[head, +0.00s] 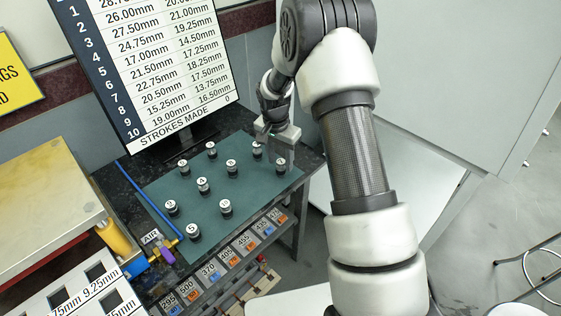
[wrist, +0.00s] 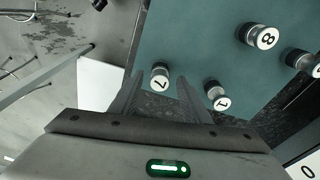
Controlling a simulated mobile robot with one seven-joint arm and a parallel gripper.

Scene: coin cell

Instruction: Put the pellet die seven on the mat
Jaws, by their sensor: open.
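The pellet die seven (wrist: 160,77) is a small dark cylinder with a white top marked 7. It stands upright on the green mat (wrist: 195,40), close to the mat's edge. In the head view, the die beside my gripper (head: 281,166) appears to be the same one. My gripper (wrist: 157,84) is open, with its fingers to either side of the seven in the wrist view. I cannot tell whether they are down at its height. The mat (head: 222,185) also shows in the head view.
The die marked 1 (wrist: 217,97) stands just right of my right finger, and the die marked 8 (wrist: 260,36) farther right. Several other dies, such as the A die (head: 203,186), stand on the mat. The strokes board (head: 150,70) rises behind the table.

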